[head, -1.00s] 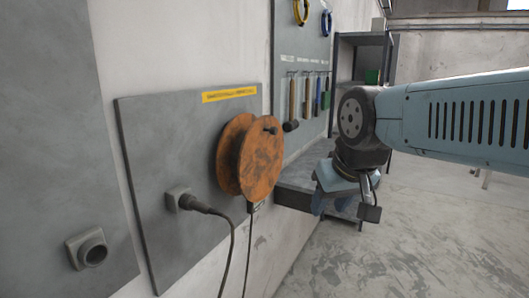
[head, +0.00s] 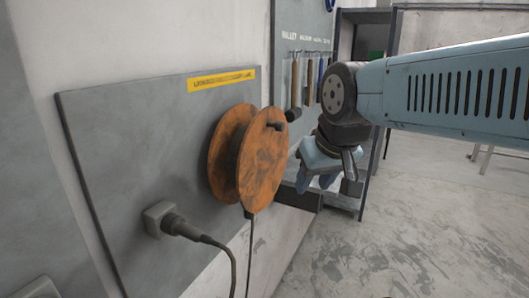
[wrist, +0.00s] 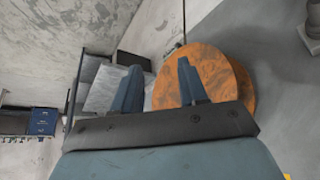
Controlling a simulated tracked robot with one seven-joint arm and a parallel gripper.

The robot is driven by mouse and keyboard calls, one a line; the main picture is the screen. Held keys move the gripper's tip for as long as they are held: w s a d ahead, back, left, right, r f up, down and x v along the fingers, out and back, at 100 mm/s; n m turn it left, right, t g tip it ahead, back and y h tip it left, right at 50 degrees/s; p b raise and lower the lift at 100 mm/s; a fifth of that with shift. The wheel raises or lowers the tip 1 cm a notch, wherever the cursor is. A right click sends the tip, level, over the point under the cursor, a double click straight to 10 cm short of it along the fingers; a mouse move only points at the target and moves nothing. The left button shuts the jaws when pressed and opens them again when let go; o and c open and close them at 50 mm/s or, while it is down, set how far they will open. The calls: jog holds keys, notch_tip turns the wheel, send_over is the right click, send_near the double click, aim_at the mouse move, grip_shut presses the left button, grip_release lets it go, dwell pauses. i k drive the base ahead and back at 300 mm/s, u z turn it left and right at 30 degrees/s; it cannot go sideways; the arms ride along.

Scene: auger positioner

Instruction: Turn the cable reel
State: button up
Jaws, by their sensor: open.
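The orange cable reel (head: 261,158) is mounted on a grey wall panel, its two worn discs facing out to the right. A small dark knob (head: 275,125) sticks out near the top of its front disc. A dark cable hangs from the reel's underside. My gripper (head: 316,182) is right of the reel in the head view, pointing down and apart from it. In the wrist view my gripper (wrist: 157,80) is open, with nothing between its two blue fingers. The reel (wrist: 215,75) shows there behind and beside the right finger. The knob cannot be made out in the wrist view.
The grey panel (head: 120,130) carries a yellow label and a socket (head: 160,218) with a plugged-in black cable. Hammers and other tools (head: 297,85) hang on a board behind. A dark shelf (head: 345,195) stands beyond my gripper. The floor at right is clear.

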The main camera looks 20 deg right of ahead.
aim_at(262, 160)
jog(key=z, duration=0.2)
jog(key=k, duration=1.3)
jog(key=u, duration=0.55)
jog(key=i, duration=1)
jog(key=z, duration=0.1)
